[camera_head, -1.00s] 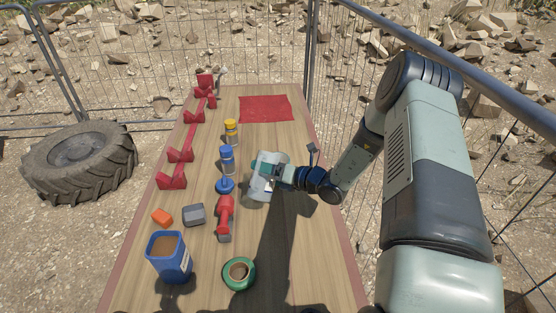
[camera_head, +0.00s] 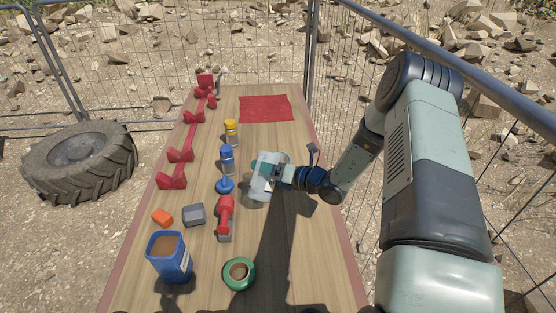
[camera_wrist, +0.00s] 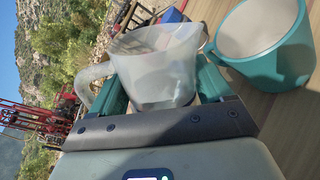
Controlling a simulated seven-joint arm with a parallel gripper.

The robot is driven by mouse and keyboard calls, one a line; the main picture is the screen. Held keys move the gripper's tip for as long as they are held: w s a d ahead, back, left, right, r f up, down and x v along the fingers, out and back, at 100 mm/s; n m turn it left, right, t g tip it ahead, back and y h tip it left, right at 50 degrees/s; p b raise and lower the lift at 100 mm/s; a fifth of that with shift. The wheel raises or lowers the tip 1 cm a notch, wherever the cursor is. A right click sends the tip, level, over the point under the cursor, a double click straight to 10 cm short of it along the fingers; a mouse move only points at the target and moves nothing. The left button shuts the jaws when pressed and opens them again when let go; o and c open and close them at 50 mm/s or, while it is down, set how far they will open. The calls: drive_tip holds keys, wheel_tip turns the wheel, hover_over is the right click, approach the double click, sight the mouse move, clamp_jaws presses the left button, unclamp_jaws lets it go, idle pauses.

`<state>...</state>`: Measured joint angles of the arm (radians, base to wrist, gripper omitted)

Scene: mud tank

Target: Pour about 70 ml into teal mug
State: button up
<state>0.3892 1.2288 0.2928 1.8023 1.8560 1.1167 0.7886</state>
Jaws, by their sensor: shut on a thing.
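My gripper (camera_head: 283,175) is shut on a translucent jug (camera_head: 271,185) and holds it tilted over the middle of the table. In the wrist view the jug (camera_wrist: 160,65) sits between my gripper's teal fingers (camera_wrist: 163,90), with its handle at the left. The teal mug (camera_wrist: 275,65) is close beside the jug at the right of that view, its wide mouth showing a pale beige inside. I cannot tell the liquid level in either, and no stream is clearly visible. In the head view the mug cannot be made out clearly around the jug.
A blue container (camera_head: 170,262) of brown stuff and a green tape roll (camera_head: 239,274) stand at the near end. A red cloth (camera_head: 265,108) lies at the far end.

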sight(267, 187)
idle(0.9)
drive_tip(key=shift+s+a+f+n+t, duration=0.2)
drive_tip(key=shift+s+f+n+t, duration=0.1)
drive_tip(key=shift+s+f+n, duration=0.25)
drive_tip(key=shift+s+a+f+n+t, duration=0.2)
drive_tip(key=shift+f+n+t, duration=0.15)
drive_tip(key=shift+n, duration=0.3)
drive_tip(key=shift+s+a+n, duration=0.35)
drive_tip(key=shift+s+n, duration=0.35)
drive_tip(key=shift+n, duration=0.4)
drive_tip(key=shift+s+a+f+n+t+y, duration=0.15)
drive_tip(key=shift+s+n, duration=0.1)
drive_tip(key=shift+n, duration=0.3)
drive_tip(key=shift+s+a+r+n+t+y, duration=0.1)
drive_tip(key=shift+s+n, duration=0.2)
drive_tip(key=shift+n, duration=0.2)
drive_tip(key=shift+s+a+f+n+t+y, duration=0.15)
drive_tip(key=shift+s+n, duration=0.1)
drive_tip(key=shift+n, duration=0.3)
